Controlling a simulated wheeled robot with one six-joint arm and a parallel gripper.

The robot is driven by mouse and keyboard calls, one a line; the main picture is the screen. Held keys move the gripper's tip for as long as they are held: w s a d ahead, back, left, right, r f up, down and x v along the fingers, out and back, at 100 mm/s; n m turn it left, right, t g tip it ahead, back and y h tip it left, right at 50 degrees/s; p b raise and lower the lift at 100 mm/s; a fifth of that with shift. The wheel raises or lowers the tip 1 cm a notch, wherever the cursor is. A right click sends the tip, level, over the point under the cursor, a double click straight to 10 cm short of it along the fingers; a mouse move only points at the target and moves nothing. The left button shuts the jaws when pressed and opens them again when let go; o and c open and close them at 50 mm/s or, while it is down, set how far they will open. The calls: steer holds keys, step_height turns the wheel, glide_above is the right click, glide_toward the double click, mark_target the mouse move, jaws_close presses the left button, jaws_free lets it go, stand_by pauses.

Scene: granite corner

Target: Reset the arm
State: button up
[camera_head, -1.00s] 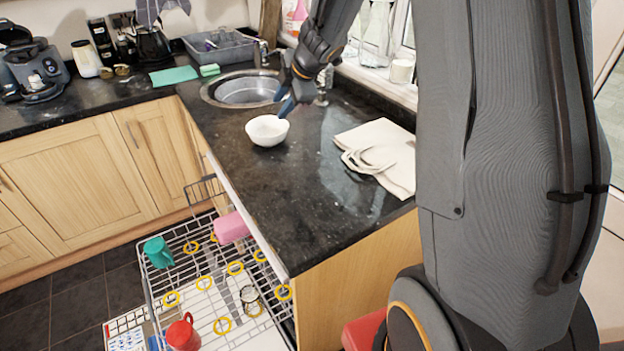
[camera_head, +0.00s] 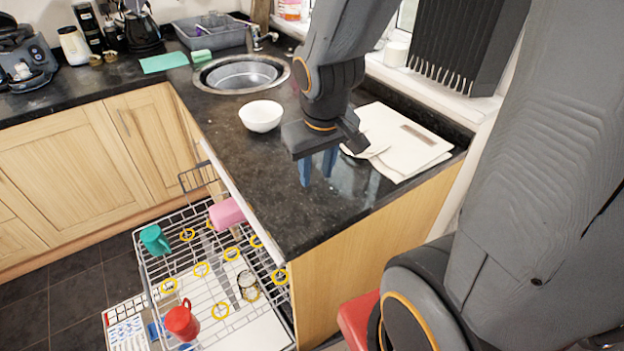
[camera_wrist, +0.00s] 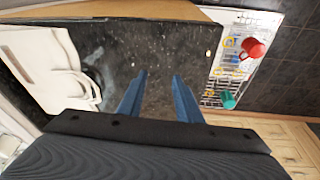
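My gripper (camera_head: 318,168) is over the right part of the dark granite counter (camera_head: 225,105), pointing down. Its two blue fingers are apart with nothing between them; the wrist view also shows the gripper (camera_wrist: 158,90) open above bare counter. The white bowl (camera_head: 261,116) stands upright on the counter, left of the gripper and apart from it. The bowl does not show in the wrist view.
A folded cream cloth bag (camera_head: 415,150) lies right of my gripper. The sink (camera_head: 240,74) is behind the bowl. Below left, the pulled-out dishwasher rack (camera_head: 215,290) holds a pink cup (camera_head: 226,213), a teal mug (camera_head: 155,240) and a red mug (camera_head: 182,321).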

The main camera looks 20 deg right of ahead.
steer(key=shift+m+g+y, duration=0.3)
steer(key=shift+m+g, duration=0.1)
steer(key=shift+m, duration=0.1)
steer(key=s, duration=0.1)
steer(key=s+a, duration=0.2)
steer(key=s, duration=0.1)
steer(key=shift+f, duration=0.3)
steer(key=shift+a, duration=0.1)
steer(key=shift+g, duration=0.3)
step_height(320, 180, down, 5)
steer(key=b, duration=0.4)
steer(key=shift+w, duration=0.15)
steer(key=shift+w+d, duration=0.3)
steer(key=shift+d, duration=0.1)
steer(key=shift+d, duration=0.1)
